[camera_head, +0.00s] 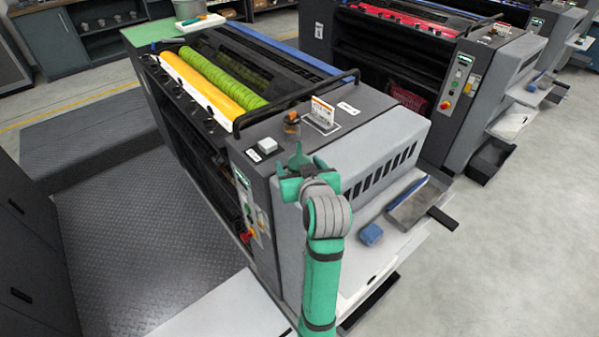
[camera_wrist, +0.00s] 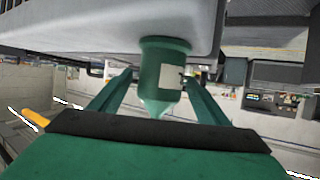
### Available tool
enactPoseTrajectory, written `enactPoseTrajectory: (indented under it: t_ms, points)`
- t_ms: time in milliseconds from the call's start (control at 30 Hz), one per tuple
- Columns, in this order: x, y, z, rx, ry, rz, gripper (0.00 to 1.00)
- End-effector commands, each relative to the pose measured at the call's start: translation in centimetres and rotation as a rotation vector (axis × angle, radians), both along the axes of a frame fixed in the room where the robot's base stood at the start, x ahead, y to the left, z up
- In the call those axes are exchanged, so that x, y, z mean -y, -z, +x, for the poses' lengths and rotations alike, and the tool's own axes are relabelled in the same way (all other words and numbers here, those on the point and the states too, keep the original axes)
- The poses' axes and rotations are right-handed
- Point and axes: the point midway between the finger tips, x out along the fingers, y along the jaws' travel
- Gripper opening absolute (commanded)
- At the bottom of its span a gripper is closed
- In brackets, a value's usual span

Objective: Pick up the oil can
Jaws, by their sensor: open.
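The oil can (camera_wrist: 162,72) is green with a pale label and a cone-shaped top. In the wrist view, which looks upside down, it stands on a grey machine surface between my two fingers. In the head view a green pointed top (camera_head: 298,156), which looks like the can's, shows at the end of my arm, over the near end of the press. My gripper (camera_head: 301,167) is open, with one finger on each side of the can. It also shows in the wrist view (camera_wrist: 157,84). I cannot tell whether either finger touches the can.
A small orange-topped jar (camera_head: 291,123), a sign card (camera_head: 322,112) and a white block (camera_head: 267,146) sit on the press top behind my gripper. A black rail (camera_head: 290,101) runs beyond them.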

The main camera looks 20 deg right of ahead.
Motion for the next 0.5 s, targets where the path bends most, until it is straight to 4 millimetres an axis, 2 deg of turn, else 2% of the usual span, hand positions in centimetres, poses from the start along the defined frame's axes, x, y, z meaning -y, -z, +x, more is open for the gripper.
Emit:
enactPoseTrajectory:
  t_ms: [100,233,500]
  points:
    - [0.2,0.4,1.7,0.0,-0.001,0.0,0.69]
    - [0.3,1.0,3.0,-0.001,-0.002,0.001,0.69]
    - [0.3,1.2,3.4,0.001,-0.001,-0.001,0.69]
